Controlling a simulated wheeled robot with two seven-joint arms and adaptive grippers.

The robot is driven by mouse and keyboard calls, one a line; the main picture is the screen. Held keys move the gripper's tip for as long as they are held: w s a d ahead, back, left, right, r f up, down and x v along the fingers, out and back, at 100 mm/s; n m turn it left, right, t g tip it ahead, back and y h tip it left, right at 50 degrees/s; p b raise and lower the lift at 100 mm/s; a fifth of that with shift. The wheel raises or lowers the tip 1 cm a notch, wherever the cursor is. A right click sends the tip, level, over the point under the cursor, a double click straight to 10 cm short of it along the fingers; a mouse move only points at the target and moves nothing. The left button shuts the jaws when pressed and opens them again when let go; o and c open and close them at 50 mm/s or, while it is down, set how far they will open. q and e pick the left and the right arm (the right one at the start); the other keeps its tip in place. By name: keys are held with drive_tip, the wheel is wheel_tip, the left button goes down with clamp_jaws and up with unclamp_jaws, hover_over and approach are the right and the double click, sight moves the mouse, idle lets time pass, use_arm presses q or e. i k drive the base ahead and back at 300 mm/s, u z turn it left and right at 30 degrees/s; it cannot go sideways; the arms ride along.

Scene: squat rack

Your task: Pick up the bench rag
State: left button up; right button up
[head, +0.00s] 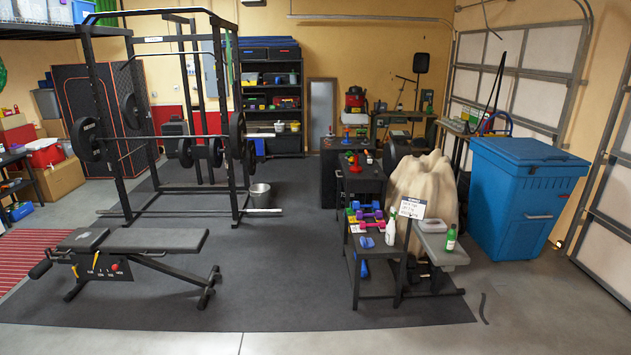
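I cannot pick out the bench rag for certain. A small light-blue item (367,242), possibly a folded cloth, lies on the front end of the low black stand (376,262) right of centre. Next to it stands a white bottle (390,230). A pale, flat item (437,225) lies on the grey bench seat (446,254) further right, beside a green bottle (450,239). The grey weight bench (130,240) at the left front shows no cloth on it. Neither of my grippers is in view.
A squat rack (130,120) with a loaded barbell stands at left. Colourful dumbbells (370,212) and a small sign (411,207) are at the stand. A beige draped heap (425,185) and a blue bin (525,195) stand at right. The middle floor mat (290,270) is clear.

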sight(365, 243)
drive_tip(key=z, duration=0.1)
drive_tip(key=i, duration=3.95)
drive_tip(key=z, duration=0.1)
